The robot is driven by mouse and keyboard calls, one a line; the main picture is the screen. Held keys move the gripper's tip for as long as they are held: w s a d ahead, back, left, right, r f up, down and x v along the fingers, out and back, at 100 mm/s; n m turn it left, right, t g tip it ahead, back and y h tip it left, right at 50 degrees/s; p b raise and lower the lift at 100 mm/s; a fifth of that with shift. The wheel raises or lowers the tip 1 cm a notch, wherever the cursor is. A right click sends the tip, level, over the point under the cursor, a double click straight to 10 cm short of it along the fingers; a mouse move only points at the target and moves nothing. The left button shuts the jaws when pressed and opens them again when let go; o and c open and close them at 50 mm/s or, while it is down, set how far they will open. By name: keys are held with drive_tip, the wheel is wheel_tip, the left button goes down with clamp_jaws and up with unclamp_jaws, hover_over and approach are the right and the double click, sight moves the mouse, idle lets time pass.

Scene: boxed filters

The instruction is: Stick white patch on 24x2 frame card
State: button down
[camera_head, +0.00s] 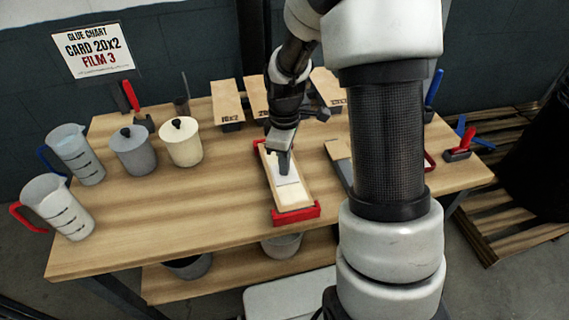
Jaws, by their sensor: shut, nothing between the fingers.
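A long narrow wooden frame (303,186) lies in the middle of the table, with a red end piece (297,215) at its near end. Pale white material (292,198) lies inside it, and a whiter patch (289,181) shows near my gripper's tip. My gripper (284,168) is shut and empty, pointing down over the frame. I cannot tell whether its tip touches the patch. I cannot read a 24x2 label.
Two measuring jugs (75,153) (55,205), a grey lidded pot (133,152) and a cream lidded pot (181,143) stand at left. A red-handled tool (459,147) is at right. The left front of the table is clear.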

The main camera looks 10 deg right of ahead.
drive_tip(key=shift+s, duration=0.1)
wheel_tip(320, 180, up, 7)
drive_tip(key=p, duration=0.5)
idle(0.5)
idle(0.3)
drive_tip(key=s+r+m+t+p, duration=0.1)
drive_tip(key=s+r+m+t, duration=0.1)
drive_tip(key=s+r+m, duration=0.4)
drive_tip(key=s+r+m+t+p, duration=0.1)
drive_tip(key=s+r+m+t, duration=0.2)
drive_tip(key=s+r, duration=0.9)
wheel_tip(320, 180, up, 7)
drive_tip(key=m, duration=0.3)
drive_tip(key=shift+f+t+p, duration=0.15)
drive_tip(key=shift+t+p, duration=0.15)
drive_tip(key=shift+p, duration=0.05)
drive_tip(key=shift+s, duration=0.1)
